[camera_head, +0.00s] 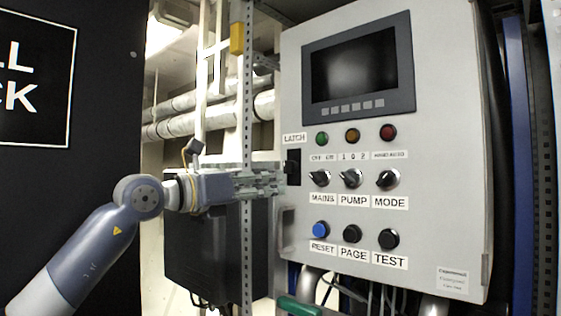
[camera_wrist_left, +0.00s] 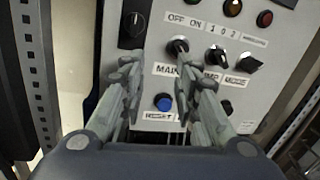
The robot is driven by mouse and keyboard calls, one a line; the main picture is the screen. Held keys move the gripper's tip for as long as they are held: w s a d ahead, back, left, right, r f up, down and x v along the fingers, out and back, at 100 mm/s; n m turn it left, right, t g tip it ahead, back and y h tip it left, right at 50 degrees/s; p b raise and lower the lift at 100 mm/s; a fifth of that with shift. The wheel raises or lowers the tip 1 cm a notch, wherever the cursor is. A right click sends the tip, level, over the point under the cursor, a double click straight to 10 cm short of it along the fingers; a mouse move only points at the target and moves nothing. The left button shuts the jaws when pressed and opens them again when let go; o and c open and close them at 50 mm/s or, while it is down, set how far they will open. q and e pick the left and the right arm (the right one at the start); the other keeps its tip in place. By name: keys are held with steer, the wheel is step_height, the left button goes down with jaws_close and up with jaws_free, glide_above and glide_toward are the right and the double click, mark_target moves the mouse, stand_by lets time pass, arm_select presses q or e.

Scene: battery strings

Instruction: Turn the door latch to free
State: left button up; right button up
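The door latch (camera_head: 293,167) is a black plate with a dark knob, under the LATCH label (camera_head: 294,138) on the left edge of the grey cabinet door (camera_head: 455,130). In the left wrist view the latch (camera_wrist_left: 134,22) shows at the top, with its knob roughly upright, just beyond the left fingertip. My left gripper (camera_head: 279,183) reaches in from the left, its fingertips close to the latch's lower part. In the left wrist view its two fingers (camera_wrist_left: 157,74) are apart with nothing between them. Whether a fingertip touches the latch is unclear. My right gripper is out of view.
The MAINS knob (camera_head: 319,178) and blue RESET button (camera_head: 321,230) are close right of the latch. A door handle (camera_head: 286,228) is below it. A perforated metal post (camera_head: 247,235) stands left of the door. A dark panel (camera_head: 70,190) fills the left side.

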mark_target(284, 164)
arm_select(q)
steer(key=a+r+t+y, duration=0.1)
steer(key=a+r+y, duration=0.2)
steer(key=a+r, duration=0.15)
steer(key=p+x, duration=0.2)
steer(key=x, duration=0.1)
steer(key=p+x, duration=0.2)
steer(key=x, duration=0.1)
steer(key=p+x, duration=0.2)
steer(key=x, duration=0.1)
steer(key=shift+s+d+r, duration=0.25)
steer(key=shift+d+r, duration=0.1)
steer(key=shift+d, duration=0.1)
steer(key=shift+p+x, duration=0.35)
steer(key=shift+x, duration=0.4)
steer(key=shift+f, duration=0.15)
steer(key=shift+a, duration=0.1)
jaws_close()
